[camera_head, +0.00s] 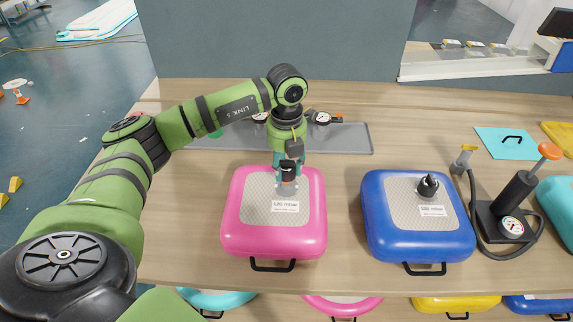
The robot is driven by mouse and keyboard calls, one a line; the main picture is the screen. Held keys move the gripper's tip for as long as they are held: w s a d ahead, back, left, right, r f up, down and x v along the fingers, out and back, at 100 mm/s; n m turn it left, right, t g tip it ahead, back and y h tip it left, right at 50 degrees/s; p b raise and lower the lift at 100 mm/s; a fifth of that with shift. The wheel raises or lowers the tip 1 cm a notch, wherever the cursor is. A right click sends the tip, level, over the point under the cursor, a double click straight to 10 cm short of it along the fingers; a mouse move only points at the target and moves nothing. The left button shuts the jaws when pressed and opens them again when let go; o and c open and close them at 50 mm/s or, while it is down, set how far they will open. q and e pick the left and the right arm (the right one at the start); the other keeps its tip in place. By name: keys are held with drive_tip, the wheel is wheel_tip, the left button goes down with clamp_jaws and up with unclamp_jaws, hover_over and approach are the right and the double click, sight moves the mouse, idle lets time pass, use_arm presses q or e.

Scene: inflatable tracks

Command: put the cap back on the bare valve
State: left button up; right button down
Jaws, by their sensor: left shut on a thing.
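A pink inflatable pad (236,217) lies on the table, with a grey patch and a pressure label. A pale valve (288,188) stands on that patch, right under my left gripper (288,171). The gripper points down and is shut on a dark cap (288,167), partly hidden between the fingers. The cap is at the valve's top; I cannot tell if it touches or is seated. A blue inflatable pad (379,232) to the right has a dark capped-looking valve (428,186) on its grey patch. My right gripper is not in view.
A grey tray (357,140) with gauges (322,118) lies behind the pink pad, partly hidden by my arm. A hand pump (515,195) with a gauge and hose stands right of the blue pad. A cyan sheet (500,146) lies behind the pump. More pads sit below the table's front edge.

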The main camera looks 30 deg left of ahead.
use_arm(q)
drive_tip(key=shift+f+b, duration=1.65)
drive_tip(key=shift+f, duration=0.45)
idle(0.3)
drive_tip(key=n+p, duration=0.1)
drive_tip(key=n, duration=0.2)
drive_tip(key=shift+r, duration=0.1)
drive_tip(key=shift+n, duration=1.1)
drive_tip(key=n+p, duration=0.1)
drive_tip(key=n, duration=0.1)
drive_tip(key=shift+n, duration=0.3)
drive_tip(key=shift+n+p, duration=0.3)
drive_tip(key=shift+n, duration=1)
